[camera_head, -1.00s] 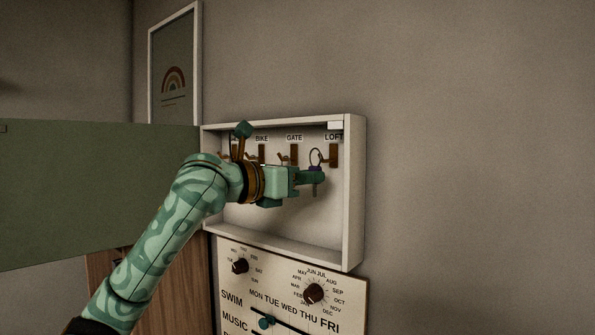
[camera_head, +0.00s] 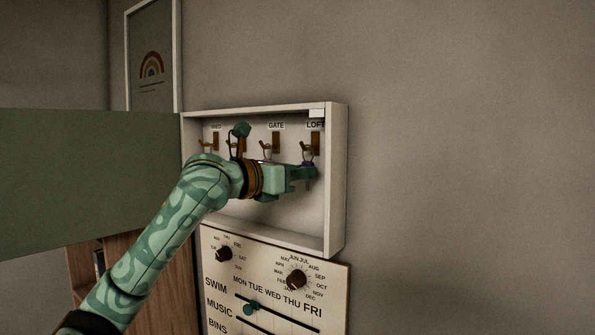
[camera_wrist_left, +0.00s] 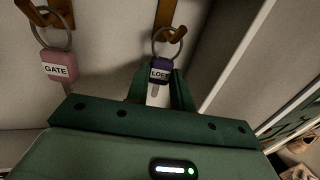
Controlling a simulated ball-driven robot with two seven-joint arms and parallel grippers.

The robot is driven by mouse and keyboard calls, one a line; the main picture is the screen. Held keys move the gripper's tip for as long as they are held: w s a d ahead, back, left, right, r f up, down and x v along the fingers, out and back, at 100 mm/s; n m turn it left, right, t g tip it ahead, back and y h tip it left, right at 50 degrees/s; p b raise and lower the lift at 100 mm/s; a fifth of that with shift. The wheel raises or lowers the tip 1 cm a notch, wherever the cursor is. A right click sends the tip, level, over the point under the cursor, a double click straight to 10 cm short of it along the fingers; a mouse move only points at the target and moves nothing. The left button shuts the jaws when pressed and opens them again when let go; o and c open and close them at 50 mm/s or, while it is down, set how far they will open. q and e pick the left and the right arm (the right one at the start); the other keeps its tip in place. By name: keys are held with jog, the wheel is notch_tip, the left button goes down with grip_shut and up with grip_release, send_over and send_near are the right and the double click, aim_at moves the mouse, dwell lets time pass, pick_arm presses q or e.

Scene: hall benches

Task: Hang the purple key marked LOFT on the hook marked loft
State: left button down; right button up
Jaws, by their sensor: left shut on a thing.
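The purple key marked LOFT (camera_wrist_left: 161,70) hangs down below its metal ring in the left wrist view. In the head view only a little purple (camera_head: 308,164) shows at the fingertips. My left gripper (camera_head: 305,173) is shut on the key, inside the open key cabinet; its fingers (camera_wrist_left: 160,92) are on either side of the key in the wrist view. The brown loft hook (camera_wrist_left: 174,31) is right at the key's ring, and the two overlap. I cannot tell for sure whether the ring is around the hook's prong. The LOFT label (camera_head: 314,125) is above that hook.
The white cabinet (camera_head: 338,180) has its right wall close to my left gripper. A pink key marked GATE (camera_wrist_left: 58,67) hangs on the hook to the left. The green door (camera_head: 90,180) is swung open left. A dial board (camera_head: 275,270) is below.

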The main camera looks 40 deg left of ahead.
dwell(0.4)
pick_arm(q)
jog(key=c, duration=1.1)
grip_release()
jog(key=shift+s, duration=0.1)
